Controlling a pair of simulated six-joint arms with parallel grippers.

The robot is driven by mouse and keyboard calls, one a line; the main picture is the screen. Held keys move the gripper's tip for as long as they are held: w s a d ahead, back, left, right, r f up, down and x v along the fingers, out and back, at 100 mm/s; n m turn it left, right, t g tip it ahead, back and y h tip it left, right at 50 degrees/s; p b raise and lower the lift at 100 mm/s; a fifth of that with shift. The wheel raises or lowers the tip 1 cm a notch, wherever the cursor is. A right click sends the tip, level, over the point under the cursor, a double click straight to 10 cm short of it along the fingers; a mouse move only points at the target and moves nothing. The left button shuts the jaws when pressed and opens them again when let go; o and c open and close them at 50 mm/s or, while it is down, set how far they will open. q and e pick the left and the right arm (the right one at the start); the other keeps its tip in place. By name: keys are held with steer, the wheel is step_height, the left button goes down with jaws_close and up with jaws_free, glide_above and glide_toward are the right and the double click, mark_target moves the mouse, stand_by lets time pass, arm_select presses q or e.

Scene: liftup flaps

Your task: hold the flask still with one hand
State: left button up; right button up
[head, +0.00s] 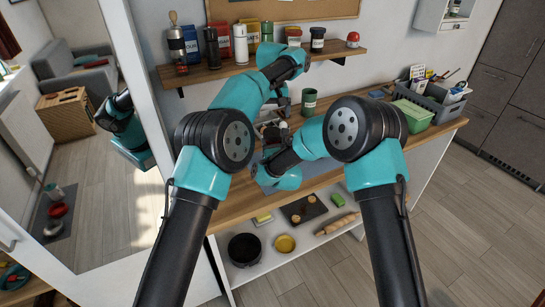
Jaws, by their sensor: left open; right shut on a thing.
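My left gripper (281,101) is above the back of the wooden worktop, below the wall shelf. It is open, and its fingers are small and partly hidden by my own arm. My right gripper (270,132) is lower and nearer, over the worktop. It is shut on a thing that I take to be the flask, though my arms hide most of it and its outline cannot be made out. The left gripper is a little above and beyond the right one. I cannot tell whether they touch the same thing.
A dark green can (309,102) stands just right of the grippers. A wall shelf (225,70) with jars and bottles hangs above. A green box (412,115) and a grey caddy (437,104) stand at right. A mirror (105,190) is at left. The open lower shelf holds pans.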

steer(key=c, duration=0.3)
arm_select(q)
steer(key=shift+m, duration=0.3)
arm_select(e)
jaws_close()
arm_select(q)
steer(key=m, duration=0.3)
steer(key=shift+m, duration=0.4)
steer(key=m, duration=0.3)
steer(key=shift+m, duration=0.4)
steer(key=m, duration=1.1)
steer(key=shift+r+m, duration=0.1)
steer(key=shift+m, duration=0.2)
steer(key=m, duration=0.3)
steer(key=shift+m, duration=0.4)
steer(key=m, duration=0.3)
